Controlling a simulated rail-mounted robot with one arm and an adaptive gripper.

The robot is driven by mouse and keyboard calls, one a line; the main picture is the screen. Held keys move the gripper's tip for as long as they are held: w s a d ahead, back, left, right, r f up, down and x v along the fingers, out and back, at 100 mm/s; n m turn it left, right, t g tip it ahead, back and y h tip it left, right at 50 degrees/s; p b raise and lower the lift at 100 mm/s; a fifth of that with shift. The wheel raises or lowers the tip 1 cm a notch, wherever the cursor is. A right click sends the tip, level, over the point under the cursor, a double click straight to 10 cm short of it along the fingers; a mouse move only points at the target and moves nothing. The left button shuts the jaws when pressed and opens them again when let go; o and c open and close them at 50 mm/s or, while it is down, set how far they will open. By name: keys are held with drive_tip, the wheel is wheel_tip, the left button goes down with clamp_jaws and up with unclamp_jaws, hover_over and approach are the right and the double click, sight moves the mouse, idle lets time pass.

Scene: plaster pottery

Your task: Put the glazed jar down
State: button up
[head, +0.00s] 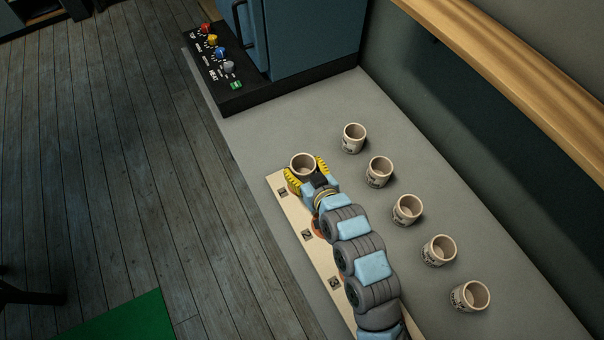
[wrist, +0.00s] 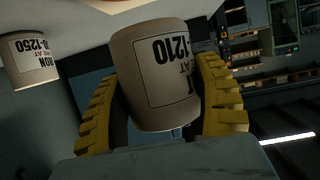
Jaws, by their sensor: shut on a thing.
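The jar in my gripper (head: 303,162) is beige with a dark-lettered label, partly readable as "1210" in the wrist view (wrist: 168,75). My gripper (head: 306,176) has yellow ridged fingers, one on each side of the jar, shut on it. In the head view the jar is at the far end of the pale board (head: 276,179), by the mark "1". I cannot tell whether it touches the board. The wrist view (wrist: 165,110) shows the jar upside down in the picture and slightly tilted. The jar's lower part is hidden in the head view.
Several similar beige jars stand in a row on the grey counter to the right, the farthest one (head: 354,138) near the blue kiln (head: 312,40). A control panel with coloured knobs (head: 214,52) sits at the kiln's left. The board also bears marks "2" (head: 307,234) and "3" (head: 334,283).

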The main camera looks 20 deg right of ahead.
drive_tip(key=shift+w+f, duration=0.4)
drive_tip(key=shift+f, duration=0.2)
drive_tip(key=shift+f+b, duration=0.35)
drive_tip(key=shift+f, duration=1.2)
drive_tip(key=shift+f, duration=0.2)
drive_tip(key=o, duration=1.3)
drive_tip(key=shift+c, duration=0.2)
drive_tip(key=shift+r, duration=0.1)
drive_tip(key=shift+r, duration=0.2)
drive_tip(key=p+v, duration=0.1)
drive_tip(key=v, duration=0.9)
drive_tip(key=shift+s+d+r+p, duration=0.1)
drive_tip(key=shift+s+d+p, duration=0.05)
drive_tip(key=shift+s+p, duration=0.15)
drive_tip(key=shift+s+r, duration=0.25)
drive_tip(key=shift+s, duration=0.3)
